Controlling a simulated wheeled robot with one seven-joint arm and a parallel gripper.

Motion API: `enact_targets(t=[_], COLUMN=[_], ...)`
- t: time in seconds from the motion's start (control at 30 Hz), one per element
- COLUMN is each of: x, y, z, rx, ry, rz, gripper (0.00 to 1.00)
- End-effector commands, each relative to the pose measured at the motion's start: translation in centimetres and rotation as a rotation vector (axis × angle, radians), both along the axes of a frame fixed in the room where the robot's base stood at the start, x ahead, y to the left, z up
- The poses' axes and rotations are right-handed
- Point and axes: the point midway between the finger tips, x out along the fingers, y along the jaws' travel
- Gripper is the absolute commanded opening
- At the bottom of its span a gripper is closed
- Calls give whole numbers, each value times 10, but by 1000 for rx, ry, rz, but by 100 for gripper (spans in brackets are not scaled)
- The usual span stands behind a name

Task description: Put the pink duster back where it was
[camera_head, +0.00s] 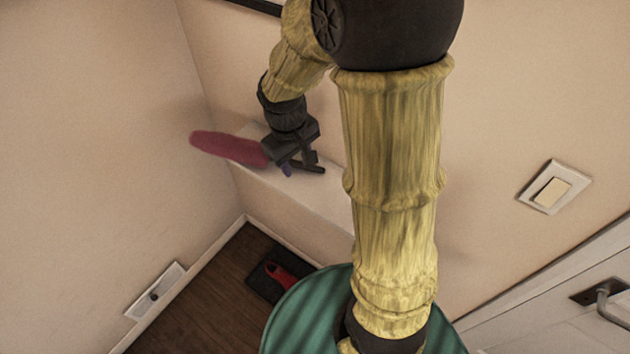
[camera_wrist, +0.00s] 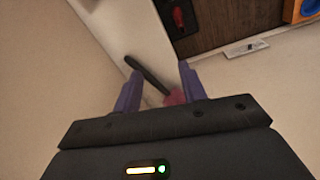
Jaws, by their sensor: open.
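The pink duster (camera_head: 228,147) is at the white ledge in the corner, its pink head pointing left toward the side wall. A dark bar, apparently its handle, shows right of my gripper (camera_head: 290,166). In the wrist view the dark handle (camera_wrist: 148,76) lies across the pale ledge, and a bit of the pink head shows low between the purple fingers. My gripper (camera_wrist: 160,68) is open, with its fingers apart over the duster. Whether either finger touches it I cannot tell. My gripper hides the middle of the duster.
The white ledge (camera_head: 318,205) runs along the wall below my gripper. A dark mat with a red object (camera_head: 280,274) lies on the wooden floor below. A light switch (camera_head: 553,187) and a door handle (camera_head: 606,303) are at the right.

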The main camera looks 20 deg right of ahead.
Motion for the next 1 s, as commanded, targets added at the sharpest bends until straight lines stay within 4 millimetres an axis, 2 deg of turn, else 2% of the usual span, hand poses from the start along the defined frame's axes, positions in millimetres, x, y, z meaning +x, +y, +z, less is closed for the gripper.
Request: enact_targets(t=[0.03, 0.1, 0.2, 0.3, 0.43, 1.0], x=[-17, -36, -60, -75, -81, -81], y=[-4, -8, -13, -16, -17, -16], z=[3, 5, 7, 7, 7, 6], rx=[27, 67, 113, 141, 153, 151], ry=[-29, -69, -124, -159, -172, -170], rz=[-60, -146, -253, -330, -363, -359], gripper=[41, 41, 41, 41, 41, 41])
